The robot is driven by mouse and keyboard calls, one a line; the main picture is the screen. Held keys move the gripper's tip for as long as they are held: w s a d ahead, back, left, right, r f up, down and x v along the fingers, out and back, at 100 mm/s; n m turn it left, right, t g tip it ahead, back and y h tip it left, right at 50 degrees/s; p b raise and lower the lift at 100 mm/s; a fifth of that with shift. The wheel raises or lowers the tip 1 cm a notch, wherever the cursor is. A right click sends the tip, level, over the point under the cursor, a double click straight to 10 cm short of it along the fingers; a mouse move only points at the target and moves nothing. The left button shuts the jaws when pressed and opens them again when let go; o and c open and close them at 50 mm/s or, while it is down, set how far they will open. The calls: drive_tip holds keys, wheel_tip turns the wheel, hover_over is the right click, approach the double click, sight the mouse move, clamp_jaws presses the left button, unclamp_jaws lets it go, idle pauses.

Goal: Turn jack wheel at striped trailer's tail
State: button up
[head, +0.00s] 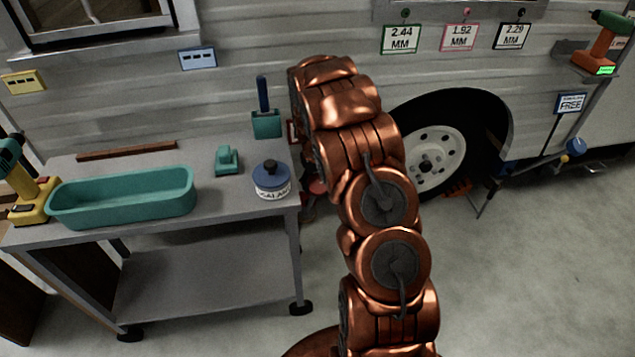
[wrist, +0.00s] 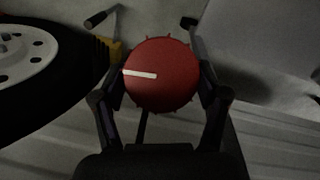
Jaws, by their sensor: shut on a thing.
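In the wrist view a round red jack wheel (wrist: 162,78) with a knobbly rim fills the middle. A white stripe on its face runs from near the centre to the left edge. My gripper (wrist: 158,62) is shut on it, with one dark finger on each side. In the head view my copper arm hides the gripper and most of that spot. A bit of red (head: 317,187) shows just left of the arm, beside the bench; I cannot tell if it is the wheel. The striped trailer (head: 250,50) stands behind.
A grey bench (head: 210,205) stands left, holding a teal tray (head: 125,200), a blue-lidded jar (head: 271,180) and a yellow drill (head: 30,195). The trailer's tyre (head: 480,115) is right of my arm. A blue-ended bar (head: 535,163) juts out there. Floor at front right is clear.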

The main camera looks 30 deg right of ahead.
drive_tip(key=c, duration=0.4)
drive_tip(key=shift+r, duration=0.1)
drive_tip(key=m+y+p, duration=0.1)
drive_tip(key=m+p, duration=0.1)
drive_tip(key=m, duration=0.1)
drive_tip(key=shift+s+t+y, duration=0.1)
drive_tip(key=shift+t+y, duration=0.3)
drive_tip(key=shift+s+d+m+t+y+p, duration=0.1)
drive_tip(key=shift+m+t+y+p, duration=0.3)
drive_tip(key=shift+m, duration=0.6)
drive_tip(key=shift+m+t+y+p, duration=0.3)
drive_tip(key=shift+m+p, duration=0.15)
drive_tip(key=shift+m, duration=0.55)
drive_tip(key=o, duration=1.2)
